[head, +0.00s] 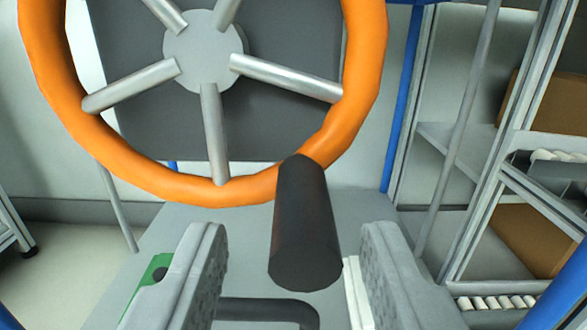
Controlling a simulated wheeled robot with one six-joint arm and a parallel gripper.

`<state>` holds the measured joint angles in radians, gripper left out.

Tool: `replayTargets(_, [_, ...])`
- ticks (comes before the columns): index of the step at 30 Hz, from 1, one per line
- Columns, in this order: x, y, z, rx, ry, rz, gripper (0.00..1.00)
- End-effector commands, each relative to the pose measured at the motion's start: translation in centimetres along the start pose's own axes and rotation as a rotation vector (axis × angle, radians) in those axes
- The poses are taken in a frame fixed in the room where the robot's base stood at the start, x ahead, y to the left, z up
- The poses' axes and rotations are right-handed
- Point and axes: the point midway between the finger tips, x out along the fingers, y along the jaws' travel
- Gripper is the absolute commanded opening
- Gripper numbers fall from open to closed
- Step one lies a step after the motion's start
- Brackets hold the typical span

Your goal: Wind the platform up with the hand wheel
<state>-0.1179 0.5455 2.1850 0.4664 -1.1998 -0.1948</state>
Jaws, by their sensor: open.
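The hand wheel (203,192) is a large orange ring with several grey metal spokes and a round grey hub (203,50). A dark cylindrical handle (303,225) sticks out from the lower right of its rim towards me. My gripper (293,275) is open, with one grey finger on each side of the handle's near end. A gap shows between the handle and each finger, wider on the left. I cannot tell how far the fingertips reach along the handle. The platform cannot be made out for certain.
A dark grey panel (130,125) stands behind the wheel. A grey surface (150,245) and a dark bent bar (262,308) lie below the handle. On the right is a metal rack with rollers (497,302) and brown boxes (558,105). Blue posts (402,110) stand nearby. Floor shows at the left.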

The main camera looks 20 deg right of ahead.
Motion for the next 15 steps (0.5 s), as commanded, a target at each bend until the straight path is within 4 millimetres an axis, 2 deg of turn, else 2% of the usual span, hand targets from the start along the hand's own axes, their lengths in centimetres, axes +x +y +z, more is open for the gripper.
replayTargets(6, [1.9,0.0,0.1,0.000,-0.001,0.000,0.41])
replayTargets(15, [2.3,0.0,0.0,0.000,0.000,0.000,0.41])
